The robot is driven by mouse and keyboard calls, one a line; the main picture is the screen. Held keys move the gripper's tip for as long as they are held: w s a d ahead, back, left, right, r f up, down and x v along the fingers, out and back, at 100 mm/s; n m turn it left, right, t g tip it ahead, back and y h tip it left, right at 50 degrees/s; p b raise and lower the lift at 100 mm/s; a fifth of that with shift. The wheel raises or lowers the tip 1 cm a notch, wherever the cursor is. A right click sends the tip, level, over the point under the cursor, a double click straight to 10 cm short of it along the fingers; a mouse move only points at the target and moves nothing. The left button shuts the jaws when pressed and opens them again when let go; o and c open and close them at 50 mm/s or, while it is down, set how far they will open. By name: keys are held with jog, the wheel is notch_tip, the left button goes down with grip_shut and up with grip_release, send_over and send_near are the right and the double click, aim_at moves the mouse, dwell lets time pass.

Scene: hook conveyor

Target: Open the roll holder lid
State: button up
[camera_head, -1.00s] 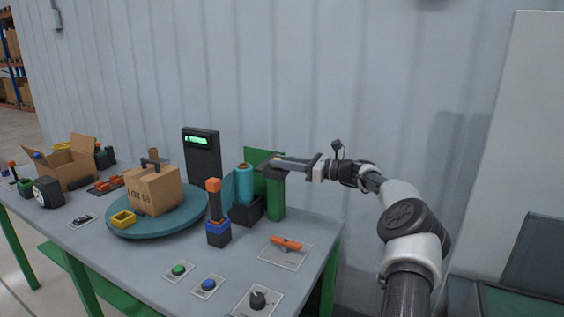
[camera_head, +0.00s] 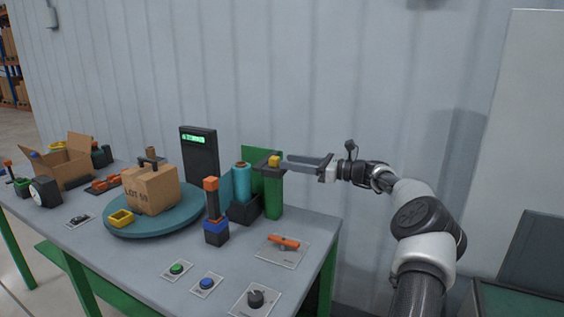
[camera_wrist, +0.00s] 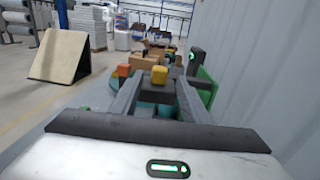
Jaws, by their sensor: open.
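The roll holder's black box (camera_head: 245,209) stands near the table's back right, with a teal roll (camera_head: 242,182) upright in it. A green post (camera_head: 273,197) beside it carries a dark top piece (camera_head: 266,169) with a yellow knob (camera_head: 274,160). I cannot tell for certain which part is the lid. My gripper (camera_head: 288,162) is open and empty, level with the knob and just right of it. In the wrist view the yellow knob (camera_wrist: 159,75) appears between and beyond the fingertips (camera_wrist: 158,92); I cannot see contact.
An orange-topped lever (camera_head: 212,205) stands left of the holder. A teal turntable (camera_head: 130,228) bears a carton (camera_head: 150,190). A dark display post (camera_head: 199,155) rises behind. An orange handle (camera_head: 285,241) and buttons lie in front. The wall runs close behind my arm.

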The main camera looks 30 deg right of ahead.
jog(key=v, duration=1.3)
jog(key=shift+w+a, duration=0.1)
